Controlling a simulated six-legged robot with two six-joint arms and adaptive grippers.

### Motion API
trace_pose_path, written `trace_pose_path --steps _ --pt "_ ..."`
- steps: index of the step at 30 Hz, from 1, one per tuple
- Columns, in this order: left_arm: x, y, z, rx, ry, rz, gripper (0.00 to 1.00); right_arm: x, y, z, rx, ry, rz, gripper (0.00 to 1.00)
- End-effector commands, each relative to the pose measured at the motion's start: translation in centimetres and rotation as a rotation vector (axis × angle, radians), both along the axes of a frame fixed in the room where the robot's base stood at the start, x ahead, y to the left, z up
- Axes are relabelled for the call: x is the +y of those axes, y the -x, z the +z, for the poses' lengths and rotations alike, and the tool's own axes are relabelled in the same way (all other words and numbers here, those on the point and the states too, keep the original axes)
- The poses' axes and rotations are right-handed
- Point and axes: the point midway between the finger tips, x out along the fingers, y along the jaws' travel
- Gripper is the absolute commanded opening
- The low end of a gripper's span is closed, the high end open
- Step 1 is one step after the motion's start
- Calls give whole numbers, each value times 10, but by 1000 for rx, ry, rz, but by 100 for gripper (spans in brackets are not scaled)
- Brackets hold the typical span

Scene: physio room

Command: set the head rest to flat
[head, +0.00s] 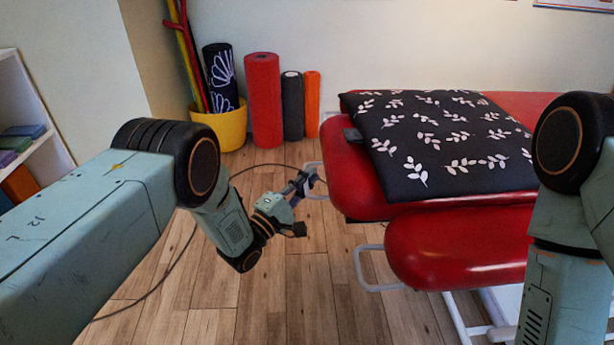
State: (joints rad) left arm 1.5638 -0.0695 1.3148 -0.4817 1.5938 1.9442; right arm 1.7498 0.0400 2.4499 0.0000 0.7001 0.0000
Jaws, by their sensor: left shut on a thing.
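The treatment couch has red padding. A farther red pad (340,160) carries a black cushion with white leaf print (440,140). A nearer red pad (460,250) shows a separate rounded edge just in front of it. I cannot tell from this view which pad is the head rest, or its exact tilt. A pale metal loop handle (313,166) sticks out at the left end of the farther pad. My left gripper (305,183) is shut on this handle; its fingers partly hide it. My right arm shows at the right edge, but its gripper is out of view.
A second loop handle (361,272) sticks out from the nearer pad. White couch legs (457,318) stand below. A yellow bucket (222,128) and upright rolls (263,100) stand by the wall. A dark cable (172,268) crosses the wooden floor. A shelf (28,95) is at left.

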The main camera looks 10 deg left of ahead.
Motion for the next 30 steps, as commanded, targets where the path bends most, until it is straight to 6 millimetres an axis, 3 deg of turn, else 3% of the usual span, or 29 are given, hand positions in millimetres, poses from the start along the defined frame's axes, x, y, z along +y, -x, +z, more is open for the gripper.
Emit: trace_pose_path --steps 12,13,21,30 --pt "2 0 -4 0 1 2 0 0 0 -3 0 0 0 0" --pt "2 0 -4 0 1 3 10 0 0 -3 0 0 0 0" --pt "1 0 -4 0 1 2 32 0 0 -3 0 0 0 0" --pt "2 1 -4 0 1 1 32 0 0 -3 0 0 0 0"
